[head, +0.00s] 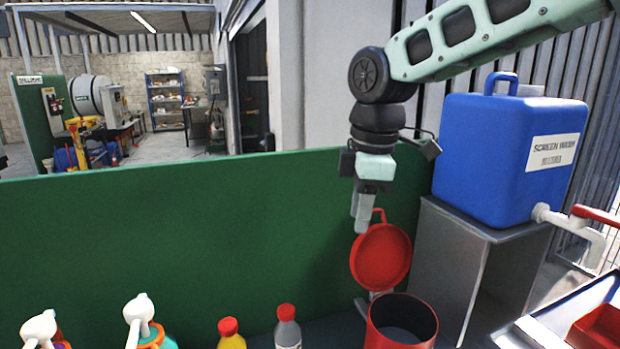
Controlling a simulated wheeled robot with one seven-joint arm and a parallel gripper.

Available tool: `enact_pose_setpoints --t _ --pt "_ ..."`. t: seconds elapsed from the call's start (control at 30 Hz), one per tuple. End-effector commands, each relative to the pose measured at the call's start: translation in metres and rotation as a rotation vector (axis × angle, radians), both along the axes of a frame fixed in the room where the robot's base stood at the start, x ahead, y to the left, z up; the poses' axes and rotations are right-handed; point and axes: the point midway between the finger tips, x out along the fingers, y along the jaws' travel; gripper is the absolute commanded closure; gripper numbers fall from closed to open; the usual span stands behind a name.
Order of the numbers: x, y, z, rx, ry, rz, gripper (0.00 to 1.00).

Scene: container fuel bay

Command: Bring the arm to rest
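My arm comes in from the upper right, in mint green and black, and bends down at the wrist. My gripper (362,212) points downward in front of the green panel. Its grey fingers look close together, but from this side I cannot tell whether they are shut. I see nothing held in them. The fingertips are just above and left of the raised red lid (381,257) of a red canister (401,321). I cannot tell whether they touch the lid. The canister is open at the top.
A blue water container (508,160) stands on a grey stand (470,272) at right, its white tap reaching right. A red bin (598,328) is at lower right. Bottles with yellow (231,338) and grey (288,330) bodies and two white-topped dispensers (140,318) line the front. The green panel (180,230) stands behind.

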Motion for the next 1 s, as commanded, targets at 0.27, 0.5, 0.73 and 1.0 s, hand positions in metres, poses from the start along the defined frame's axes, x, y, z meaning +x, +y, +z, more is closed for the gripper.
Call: enact_pose_setpoints --t 0.27,0.5,0.73,1.0 --pt "-0.156 0.000 -0.102 0.011 0.090 -0.459 0.67" --pt "-0.239 -0.034 -0.157 0.005 0.122 -0.779 0.67" --pt "-0.257 -0.045 -0.168 0.003 0.128 -0.861 0.67" --pt "-0.256 -0.044 -0.168 0.002 0.127 -0.859 0.67"
